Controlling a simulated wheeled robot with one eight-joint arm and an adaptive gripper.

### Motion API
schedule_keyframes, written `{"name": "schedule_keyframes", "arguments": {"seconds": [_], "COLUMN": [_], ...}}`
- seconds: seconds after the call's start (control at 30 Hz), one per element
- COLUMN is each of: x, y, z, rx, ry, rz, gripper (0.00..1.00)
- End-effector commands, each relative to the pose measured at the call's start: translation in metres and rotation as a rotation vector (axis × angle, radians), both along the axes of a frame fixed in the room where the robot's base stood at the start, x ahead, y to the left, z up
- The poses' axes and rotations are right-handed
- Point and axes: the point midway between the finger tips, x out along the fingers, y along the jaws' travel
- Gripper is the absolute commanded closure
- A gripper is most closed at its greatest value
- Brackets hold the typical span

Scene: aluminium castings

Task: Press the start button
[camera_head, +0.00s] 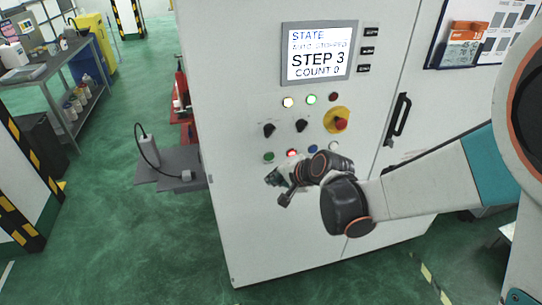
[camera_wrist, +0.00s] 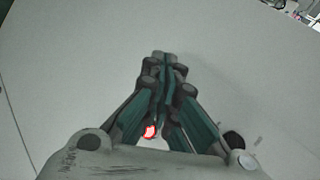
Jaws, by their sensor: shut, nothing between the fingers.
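The white control cabinet (camera_head: 233,212) carries a row of push-buttons: a green button (camera_head: 269,157), a red lit button (camera_head: 292,153), a blue button (camera_head: 313,149) and a white button (camera_head: 333,145). No readable label tells which is the start button. My gripper (camera_head: 276,184) is shut and empty, in front of the panel just below the green and red buttons. In the wrist view its closed fingertips (camera_wrist: 161,57) point at bare panel; the red lit button (camera_wrist: 150,131) shows between the finger linkages. Contact with the panel cannot be told.
Above the buttons are two dark knobs, a red emergency stop (camera_head: 340,124) on yellow, and a screen (camera_head: 319,53) reading "AUTO STOPPED", "STEP 3", "COUNT 0". A black door handle (camera_head: 398,119) sticks out at the right. A grey fixture (camera_head: 170,167) stands left of the cabinet.

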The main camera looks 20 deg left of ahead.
Motion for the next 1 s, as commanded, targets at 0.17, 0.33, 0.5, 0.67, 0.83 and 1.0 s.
{"name": "schedule_keyframes", "arguments": {"seconds": [0.17,0.33,0.5,0.67,0.83,1.0], "x": [0.020,0.032,0.038,0.039,0.039,0.039], "y": [0.012,0.020,0.023,0.024,0.024,0.024], "z": [0.000,-0.001,0.000,0.000,0.000,0.000], "rx": [0.000,0.000,0.000,0.000,0.000,0.000], "ry": [0.000,0.000,0.000,0.000,0.000,0.000], "rz": [0.000,0.000,0.000,0.000,0.000,0.000], "gripper": [1.00,1.00,1.00,1.00,1.00,1.00]}}
